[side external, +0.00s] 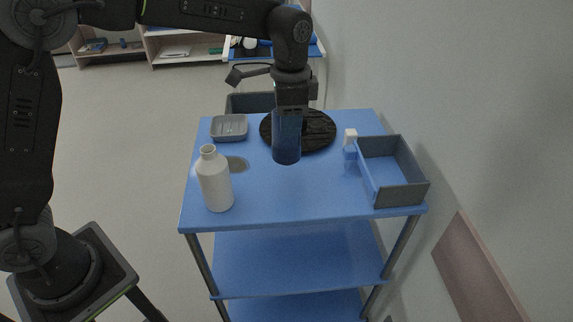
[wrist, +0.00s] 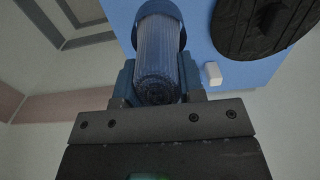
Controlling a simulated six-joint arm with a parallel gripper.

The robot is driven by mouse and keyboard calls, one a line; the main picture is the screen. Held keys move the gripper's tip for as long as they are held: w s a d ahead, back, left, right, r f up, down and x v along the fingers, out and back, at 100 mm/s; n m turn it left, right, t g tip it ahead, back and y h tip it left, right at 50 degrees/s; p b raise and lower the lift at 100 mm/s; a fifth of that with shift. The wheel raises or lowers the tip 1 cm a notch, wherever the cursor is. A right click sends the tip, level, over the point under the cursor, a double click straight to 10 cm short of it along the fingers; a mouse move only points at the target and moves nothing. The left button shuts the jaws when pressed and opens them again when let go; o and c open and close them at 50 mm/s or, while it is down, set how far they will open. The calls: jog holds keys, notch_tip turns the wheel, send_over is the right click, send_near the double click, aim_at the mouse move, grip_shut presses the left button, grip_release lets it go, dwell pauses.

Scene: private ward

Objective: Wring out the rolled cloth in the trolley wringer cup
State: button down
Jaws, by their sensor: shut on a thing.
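My gripper (side external: 289,108) points down over the middle of the blue trolley top (side external: 255,205). In the wrist view its two blue fingers are closed on the sides of the rolled cloth (wrist: 157,55), a ribbed grey-blue roll with its near end facing the camera. A wider dark blue cylinder, seemingly the wringer cup (side external: 286,150), shows below the gripper in the side view. In the wrist view a blue curved wall (wrist: 176,12) surrounds the roll's far end. How deep the roll sits in it is hidden.
A white bottle (side external: 215,182) stands at the front left, with a grey soap dish (side external: 229,127) behind it. A black round mat (side external: 316,130) lies behind the gripper. The front middle is clear.

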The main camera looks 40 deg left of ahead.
jog(key=w+a+n, duration=0.3)
jog(key=a+n, duration=0.2)
jog(key=a, duration=0.8)
jog(key=w+a+n, duration=0.2)
jog(key=a+n, duration=0.2)
jog(key=a, duration=0.8)
notch_tip(320, 180, down, 6)
jog(key=shift+a+f, duration=0.1)
jog(key=c, duration=1.2)
grip_release()
jog(key=shift+c, duration=0.2)
grip_shut()
